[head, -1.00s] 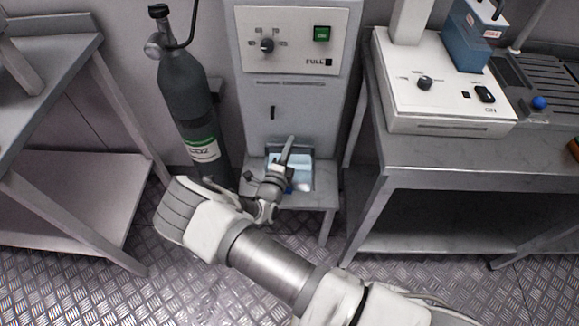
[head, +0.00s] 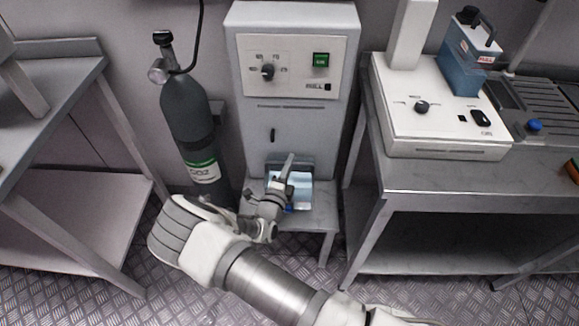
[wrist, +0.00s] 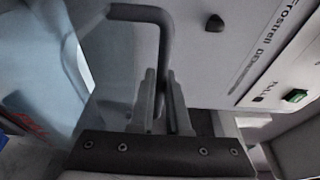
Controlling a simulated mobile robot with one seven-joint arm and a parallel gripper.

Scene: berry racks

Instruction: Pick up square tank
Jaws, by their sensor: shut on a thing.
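The square tank (head: 304,190) is pale blue and translucent, with a grey handle on top. In the head view it stands out at the front of the recess low in the grey machine, over the machine's ledge. I cannot tell whether it touches the ledge. My gripper (head: 284,186) is shut on the handle, and my wrist hides part of the tank. In the wrist view the tank (wrist: 100,62) fills the left side, and its handle (wrist: 143,12) runs down between the fingers of my gripper (wrist: 162,100).
The grey machine (head: 292,120) stands behind, with a dial and green switch. A dark CO2 cylinder (head: 187,115) is close on the left. Metal tables (head: 75,235) flank both sides. The right table (head: 430,180) bears a white device (head: 440,125) with another blue tank (head: 468,62).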

